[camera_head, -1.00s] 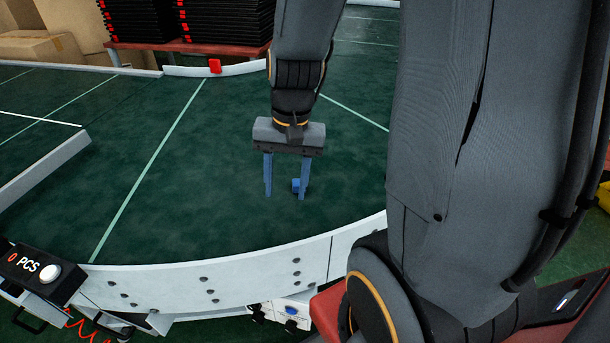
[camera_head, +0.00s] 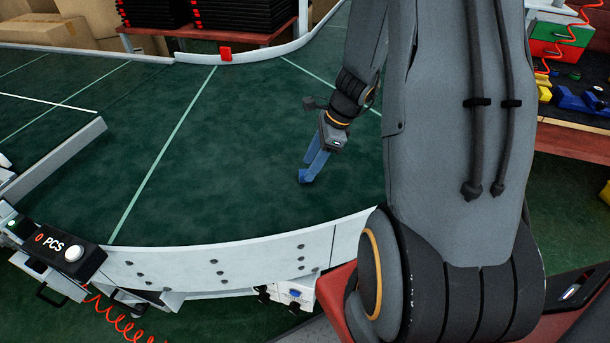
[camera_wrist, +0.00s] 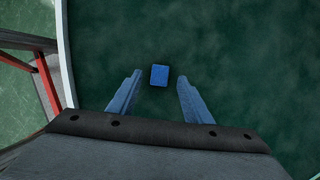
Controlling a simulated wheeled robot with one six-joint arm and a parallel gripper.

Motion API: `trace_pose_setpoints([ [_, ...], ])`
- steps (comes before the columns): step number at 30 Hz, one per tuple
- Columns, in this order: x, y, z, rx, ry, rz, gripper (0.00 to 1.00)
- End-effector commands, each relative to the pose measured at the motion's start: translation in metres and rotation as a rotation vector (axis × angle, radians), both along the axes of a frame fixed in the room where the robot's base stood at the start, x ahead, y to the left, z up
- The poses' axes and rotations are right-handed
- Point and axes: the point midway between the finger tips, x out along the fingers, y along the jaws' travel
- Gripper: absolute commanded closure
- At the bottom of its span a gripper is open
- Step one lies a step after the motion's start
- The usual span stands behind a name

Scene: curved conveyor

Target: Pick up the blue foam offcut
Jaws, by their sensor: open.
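The blue foam offcut (camera_wrist: 159,75) is a small blue block lying on the dark green conveyor belt (camera_head: 240,130). In the wrist view it sits between the lines of my two blue fingers, just beyond their tips and touching neither. My gripper (camera_wrist: 158,84) is open and empty. In the head view my gripper (camera_head: 306,176) points down at the belt, seen nearly side-on. The offcut (camera_head: 303,177) shows there at the fingertips, partly merged with the blue fingers.
A pale curved rail (camera_head: 215,260) borders the belt at the front, with a counter box (camera_head: 60,250) at its left. A low barrier (camera_head: 55,160) stands at the left. A red marker (camera_head: 225,53) sits on the far rail. The belt around the offcut is clear.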

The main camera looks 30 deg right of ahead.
Motion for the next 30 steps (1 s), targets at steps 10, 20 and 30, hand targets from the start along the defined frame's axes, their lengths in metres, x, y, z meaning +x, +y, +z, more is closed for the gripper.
trace_pose_setpoints([
  [10,0.003,0.009,-0.025,0.000,0.000,0.001,0.55],
  [20,0.003,0.009,-0.025,0.000,-0.001,0.002,0.83],
  [30,0.003,0.009,-0.025,0.000,-0.001,0.002,0.98],
])
